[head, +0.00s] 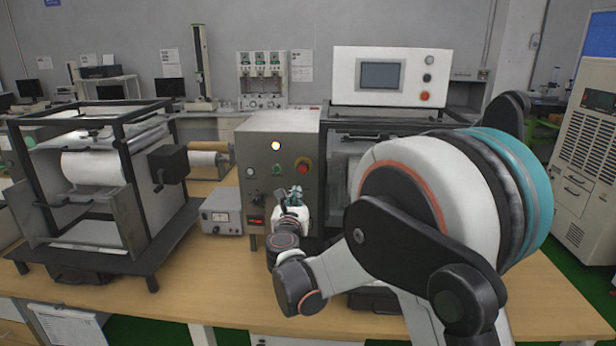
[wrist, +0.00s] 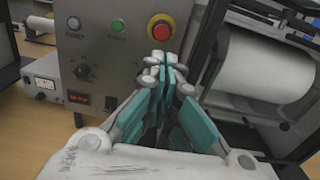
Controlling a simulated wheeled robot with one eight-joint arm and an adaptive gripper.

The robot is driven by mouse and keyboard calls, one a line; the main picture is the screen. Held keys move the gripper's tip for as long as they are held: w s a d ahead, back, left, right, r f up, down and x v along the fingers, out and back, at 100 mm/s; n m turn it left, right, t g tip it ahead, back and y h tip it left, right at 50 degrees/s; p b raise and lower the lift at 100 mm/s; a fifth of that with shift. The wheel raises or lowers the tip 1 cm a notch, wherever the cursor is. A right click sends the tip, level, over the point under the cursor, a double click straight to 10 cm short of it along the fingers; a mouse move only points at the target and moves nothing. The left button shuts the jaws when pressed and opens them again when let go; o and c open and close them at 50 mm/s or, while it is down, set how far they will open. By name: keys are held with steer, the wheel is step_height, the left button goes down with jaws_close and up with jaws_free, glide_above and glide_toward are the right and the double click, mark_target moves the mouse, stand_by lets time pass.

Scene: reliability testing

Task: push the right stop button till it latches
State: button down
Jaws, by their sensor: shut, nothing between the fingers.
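A red stop button (head: 303,165) with a yellow ring sits on the upper right of the grey control box (head: 255,190). It also shows in the wrist view (wrist: 161,28), just above my fingertips there. A second red button (head: 424,96) sits at the bottom right of the white screen panel at the back right. My gripper (head: 293,190) is in front of the grey box, a little below the stop button with the yellow ring. In the wrist view my gripper (wrist: 162,62) has its teal fingers together and holds nothing. I cannot tell the gap to the box face.
A small white meter unit (head: 221,212) stands left of the grey box. A black-framed roll machine (head: 95,185) fills the left of the table (head: 200,285). Another framed machine with a white roll (wrist: 262,72) stands close on the right.

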mark_target(303, 173)
steer(key=shift+f, duration=0.15)
steer(key=w+b, duration=0.1)
steer(key=w, duration=0.5)
steer(key=w+b, duration=0.2)
steer(key=w, duration=0.5)
steer(key=shift+d+f, duration=0.1)
steer(key=shift+d, duration=0.1)
steer(key=shift+w+b, duration=0.3)
steer(key=shift+w, duration=0.25)
